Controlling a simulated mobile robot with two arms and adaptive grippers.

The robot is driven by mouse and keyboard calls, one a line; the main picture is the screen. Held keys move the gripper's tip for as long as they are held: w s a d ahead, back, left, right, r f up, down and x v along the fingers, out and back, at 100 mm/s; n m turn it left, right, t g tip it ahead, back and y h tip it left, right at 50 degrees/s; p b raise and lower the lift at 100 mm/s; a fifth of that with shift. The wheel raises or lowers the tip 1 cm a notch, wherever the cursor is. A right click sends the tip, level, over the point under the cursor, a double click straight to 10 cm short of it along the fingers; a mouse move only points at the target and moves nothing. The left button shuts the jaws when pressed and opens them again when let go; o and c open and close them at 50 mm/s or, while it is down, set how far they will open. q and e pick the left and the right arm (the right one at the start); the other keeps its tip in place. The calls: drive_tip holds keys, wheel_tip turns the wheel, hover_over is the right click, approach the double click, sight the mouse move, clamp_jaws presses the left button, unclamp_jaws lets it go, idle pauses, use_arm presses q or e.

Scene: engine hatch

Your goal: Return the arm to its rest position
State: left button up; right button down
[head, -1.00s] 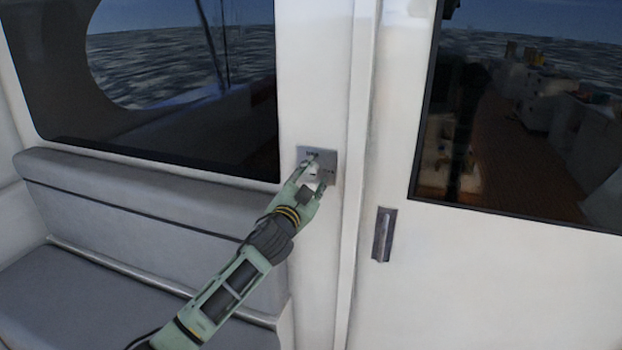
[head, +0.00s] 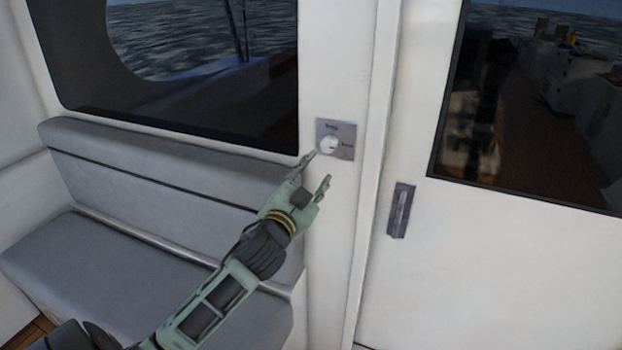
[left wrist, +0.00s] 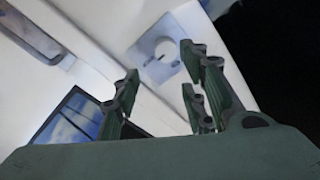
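My left arm comes in from the lower left in the head view. The fingertips look clear of the knob. In the left wrist view the open fingers (left wrist: 163,90) stand in front, and the knob (left wrist: 165,48) shows beyond them on its plate. My right gripper is in neither view.
A grey padded bench (head: 150,275) runs along the wall at the left, under a dark window (head: 200,90). A white door (head: 480,270) with a recessed handle (head: 401,210) and a dark window stands at the right.

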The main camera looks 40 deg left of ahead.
use_arm(q)
drive_tip(key=shift+s+d, duration=0.15)
drive_tip(key=shift+s, duration=0.5)
drive_tip(key=shift+f, duration=0.15)
